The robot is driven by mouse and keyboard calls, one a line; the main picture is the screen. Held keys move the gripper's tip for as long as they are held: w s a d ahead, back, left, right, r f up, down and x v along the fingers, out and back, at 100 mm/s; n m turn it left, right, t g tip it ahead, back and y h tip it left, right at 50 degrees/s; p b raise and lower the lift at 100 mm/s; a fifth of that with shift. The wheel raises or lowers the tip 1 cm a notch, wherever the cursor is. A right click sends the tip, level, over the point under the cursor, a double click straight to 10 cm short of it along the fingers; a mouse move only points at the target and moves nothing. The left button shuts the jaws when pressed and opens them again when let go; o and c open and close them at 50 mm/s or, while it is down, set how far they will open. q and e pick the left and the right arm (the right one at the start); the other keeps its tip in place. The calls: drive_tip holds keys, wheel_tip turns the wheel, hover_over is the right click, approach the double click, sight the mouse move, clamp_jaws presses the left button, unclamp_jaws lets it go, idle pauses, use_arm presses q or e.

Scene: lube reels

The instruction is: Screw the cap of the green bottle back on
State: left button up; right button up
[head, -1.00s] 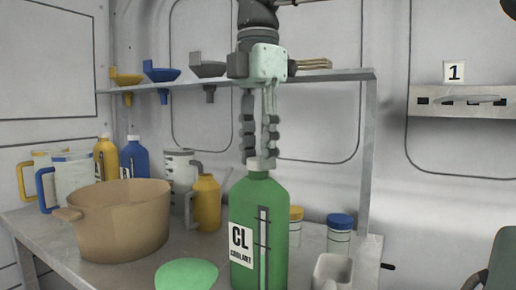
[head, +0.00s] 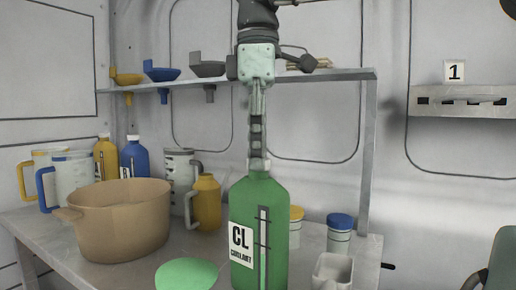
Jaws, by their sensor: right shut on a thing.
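The green bottle (head: 272,205), labelled "CL COOLANT", stands upright on the bench at the middle of the head view. The fingers show nearly edge-on, one behind the other. My left gripper is not in view.
A tan pot (head: 125,235) stands left of the bottle, with a yellow can (head: 207,203) behind. A green round object (head: 187,274) is in front. A white square cup (head: 332,270) and a blue-lidded jar (head: 340,232) stand to the right. A shelf (head: 345,74) runs behind my gripper.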

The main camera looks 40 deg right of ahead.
drive_tip(key=o, duration=0.8)
drive_tip(key=shift+o, duration=0.2)
drive_tip(key=o, duration=0.3)
